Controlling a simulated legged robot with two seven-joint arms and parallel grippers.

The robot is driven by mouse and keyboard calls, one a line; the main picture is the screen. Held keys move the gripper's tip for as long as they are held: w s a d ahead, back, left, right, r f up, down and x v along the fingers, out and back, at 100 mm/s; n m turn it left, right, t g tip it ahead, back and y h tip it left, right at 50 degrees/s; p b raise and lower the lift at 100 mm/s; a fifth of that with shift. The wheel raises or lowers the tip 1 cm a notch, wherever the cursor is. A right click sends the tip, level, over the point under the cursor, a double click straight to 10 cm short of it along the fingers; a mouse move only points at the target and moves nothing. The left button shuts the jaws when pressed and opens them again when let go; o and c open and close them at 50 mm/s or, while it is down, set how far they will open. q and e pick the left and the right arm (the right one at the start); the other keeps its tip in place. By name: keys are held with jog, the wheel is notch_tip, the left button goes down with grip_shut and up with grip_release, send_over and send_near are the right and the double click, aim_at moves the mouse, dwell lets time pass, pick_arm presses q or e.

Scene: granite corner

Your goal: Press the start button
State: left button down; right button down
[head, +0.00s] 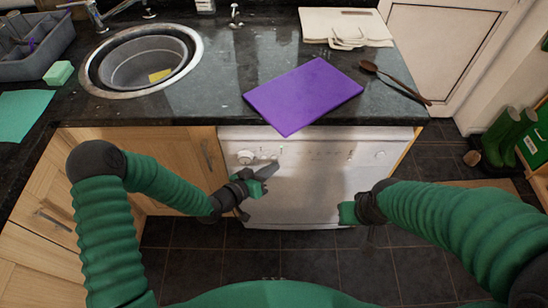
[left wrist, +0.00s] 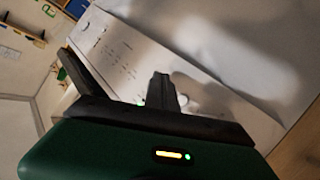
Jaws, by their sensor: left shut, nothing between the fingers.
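The white dishwasher (head: 300,195) stands under the counter, its control panel (head: 320,149) along the top edge. The panel has a round knob (head: 245,157) at the left and small marks and controls to the right; which is the start button is too small to tell. My left gripper (head: 270,170) is shut and empty, in front of the panel's left part, just below and right of the knob. In the left wrist view the panel (left wrist: 115,48) with small dark marks shows beyond the fingers. My right gripper (head: 347,213) hangs low before the dishwasher's right side; its fingers are unclear.
A purple board (head: 303,94) overhangs the counter edge above the panel. A sink (head: 142,62), a wooden spoon (head: 395,80) and a pale board (head: 345,25) are on the dark counter. Green boots (head: 505,135) stand at the right. The dark tiled floor (head: 290,262) is clear.

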dwell(0.8)
pick_arm(q)
jog(key=shift+w+r, duration=0.1)
jog(key=shift+w, duration=0.25)
